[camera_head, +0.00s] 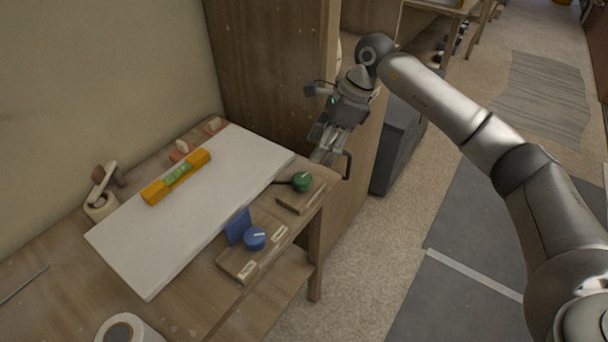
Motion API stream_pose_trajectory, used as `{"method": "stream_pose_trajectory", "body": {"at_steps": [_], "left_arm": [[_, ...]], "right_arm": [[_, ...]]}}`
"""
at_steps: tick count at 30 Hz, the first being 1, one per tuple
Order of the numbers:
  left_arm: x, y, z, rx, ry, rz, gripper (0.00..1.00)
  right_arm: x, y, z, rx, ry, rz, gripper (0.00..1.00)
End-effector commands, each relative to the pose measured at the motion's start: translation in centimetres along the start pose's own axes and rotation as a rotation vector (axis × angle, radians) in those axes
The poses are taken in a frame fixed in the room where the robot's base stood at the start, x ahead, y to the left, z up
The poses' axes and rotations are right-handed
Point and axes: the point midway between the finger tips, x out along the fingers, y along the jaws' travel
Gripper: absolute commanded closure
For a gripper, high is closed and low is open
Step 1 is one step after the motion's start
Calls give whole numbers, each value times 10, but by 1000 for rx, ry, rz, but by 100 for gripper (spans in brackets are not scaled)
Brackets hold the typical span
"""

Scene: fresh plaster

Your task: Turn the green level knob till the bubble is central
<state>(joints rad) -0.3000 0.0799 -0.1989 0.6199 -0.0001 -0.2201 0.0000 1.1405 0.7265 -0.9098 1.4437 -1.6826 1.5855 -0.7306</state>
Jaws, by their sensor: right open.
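The green knob (302,181) sits on a small wooden block at the right front corner of the bench, with a pale line on its top. A yellow spirit level (176,177) with a green vial (177,174) lies on a white board (160,249). The bubble is too small to place. My right gripper (333,158) is open and empty, behind and to the right of the green knob, apart from it, near the bench's right edge. My left gripper is out of view.
A blue knob (255,238) on its own labelled block stands in front of the green one, with a blue plate (238,226) beside it. A wooden panel (275,70) rises behind the bench. A tape roll (122,331) lies at the front left.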

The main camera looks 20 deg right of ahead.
Motion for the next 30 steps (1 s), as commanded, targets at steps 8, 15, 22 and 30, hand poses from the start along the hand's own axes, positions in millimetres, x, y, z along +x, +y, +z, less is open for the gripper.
{"method": "stream_pose_trajectory", "body": {"at_steps": [8, 15, 22, 30], "left_arm": [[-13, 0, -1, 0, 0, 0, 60], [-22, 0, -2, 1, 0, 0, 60], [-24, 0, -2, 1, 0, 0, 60], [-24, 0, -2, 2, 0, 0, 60]], "right_arm": [[46, 2, 2, 2, -2, 7, 50], [87, 2, 2, 2, -3, 5, 50], [104, 1, 2, 0, -3, 2, 50], [105, 1, 2, 0, -4, 2, 51]]}}
